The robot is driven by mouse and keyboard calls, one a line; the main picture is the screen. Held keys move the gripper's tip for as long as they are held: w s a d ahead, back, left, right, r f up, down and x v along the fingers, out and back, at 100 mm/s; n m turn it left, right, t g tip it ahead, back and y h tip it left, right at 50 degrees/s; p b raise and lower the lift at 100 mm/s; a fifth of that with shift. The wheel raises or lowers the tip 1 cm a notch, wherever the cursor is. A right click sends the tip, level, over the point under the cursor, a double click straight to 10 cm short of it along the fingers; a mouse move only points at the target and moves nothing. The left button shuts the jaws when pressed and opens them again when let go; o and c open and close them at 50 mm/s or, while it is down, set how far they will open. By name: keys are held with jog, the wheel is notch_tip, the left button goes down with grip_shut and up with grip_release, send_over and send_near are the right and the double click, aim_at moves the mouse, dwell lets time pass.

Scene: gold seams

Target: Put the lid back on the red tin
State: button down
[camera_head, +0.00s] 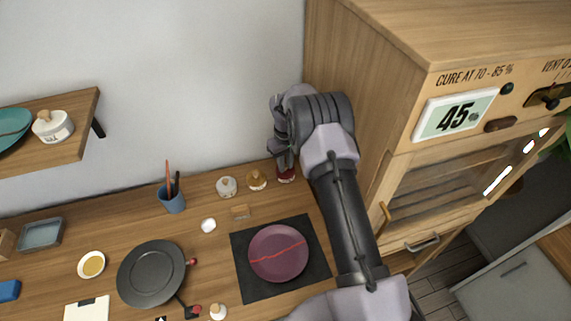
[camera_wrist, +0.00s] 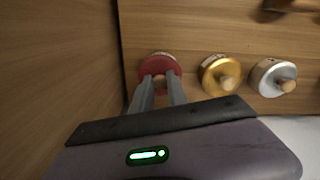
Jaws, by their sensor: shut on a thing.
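The red tin (camera_head: 286,175) stands at the back of the wooden worktop, close to the side of the tall wooden cabinet. My gripper (camera_head: 285,163) points down at it from above. In the wrist view a round red lid (camera_wrist: 153,66) shows at the tips of my gripper (camera_wrist: 160,78), whose two fingers are close together and shut on it, seemingly at its knob. The fingers hide the knob. A pale rim shows just beyond the lid's far edge. I cannot tell whether the lid sits flush on the tin or a little above it.
A gold-lidded tin (camera_wrist: 222,75) and a silver-lidded tin (camera_wrist: 273,77) stand beside it. A dark mat (camera_head: 245,278) with a cracked plum plate (camera_head: 278,268), a blue cup (camera_head: 172,198) and a black round plate (camera_head: 150,273) are nearby. The cabinet (camera_head: 350,100) closely bounds the right side.

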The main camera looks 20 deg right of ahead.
dwell(0.4)
jog(key=c, duration=0.7)
grip_release()
jog(key=shift+c, duration=0.2)
jog(key=shift+r+p, duration=1.85)
jog(key=shift+r, duration=1.7)
grip_shut()
